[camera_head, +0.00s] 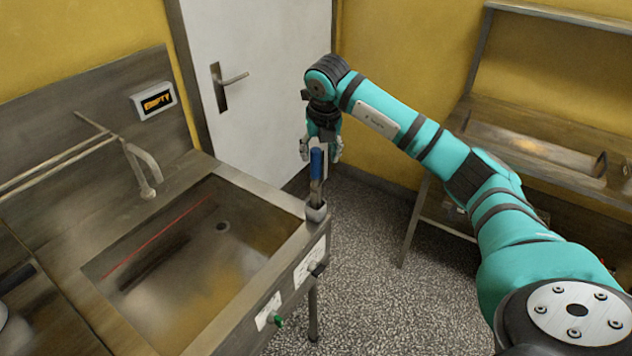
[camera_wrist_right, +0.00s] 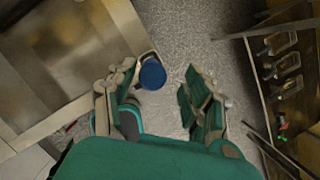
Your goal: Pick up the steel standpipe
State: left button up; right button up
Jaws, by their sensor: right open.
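The steel standpipe (camera_head: 316,190) stands upright in a round holder (camera_head: 316,211) at the sink's right corner. Its upper part is a blue grip. In the right wrist view I see its round blue top (camera_wrist_right: 152,74) end-on. My right gripper (camera_head: 321,153) points down over the standpipe, its fingers open on either side of the blue grip. In the wrist view the gripper (camera_wrist_right: 162,80) is open, and the blue top lies nearer the left finger. Whether that finger touches it I cannot tell. My left gripper is not in view.
A steel sink basin (camera_head: 180,285) with a tap (camera_head: 143,170) is at left. A small display (camera_head: 153,102) reads "EMPTY". A white door (camera_head: 265,60) stands behind. A steel rack (camera_head: 540,120) is at right, with open speckled floor (camera_head: 375,260) between.

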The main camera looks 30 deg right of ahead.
aim_at(315, 166)
jog(key=shift+w+f, duration=0.2)
jog(key=shift+f, duration=0.4)
jog(key=shift+w+f+p, duration=0.1)
jog(key=shift+f+p, duration=0.2)
jog(key=shift+p, duration=0.15)
jog(key=p+x, duration=0.2)
jog(key=x, duration=0.1)
jog(key=shift+w+a+f, duration=0.1)
jog(key=shift+a+f, duration=0.2)
jog(key=shift+a, duration=0.05)
jog(key=shift+w+d+f, duration=0.1)
jog(key=shift+w+f, duration=0.05)
jog(key=shift+f, duration=0.35)
grip_shut()
jog(key=shift+r, duration=0.1)
